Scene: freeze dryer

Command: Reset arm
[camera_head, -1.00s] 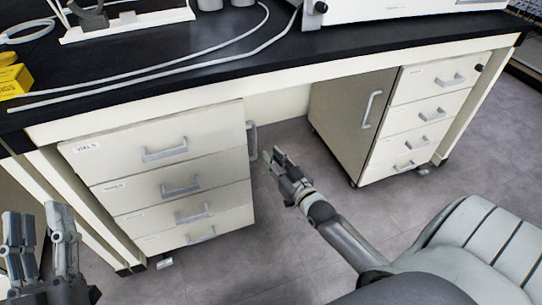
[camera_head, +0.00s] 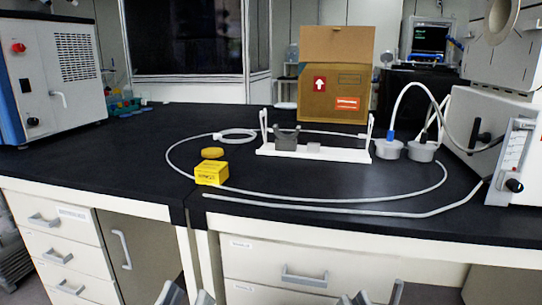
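My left gripper (camera_head: 187,295) shows only as two dark grey fingertips at the bottom edge, left of centre. The fingertips stand apart with nothing between them, so it is open. My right gripper (camera_head: 375,296) shows as grey fingertips at the bottom edge, right of centre. They also stand apart and look empty. Both are in front of the bench, below the worktop's front edge. The rest of both arms is out of the picture.
On the black worktop (camera_head: 110,160) are a yellow box (camera_head: 211,173), a white stand (camera_head: 340,155), white tubing (camera_head: 310,210), two round flask tops (camera_head: 421,152) and a cardboard box (camera_head: 332,92). Machines stand at both sides. Drawers (camera_head: 300,273) lie below.

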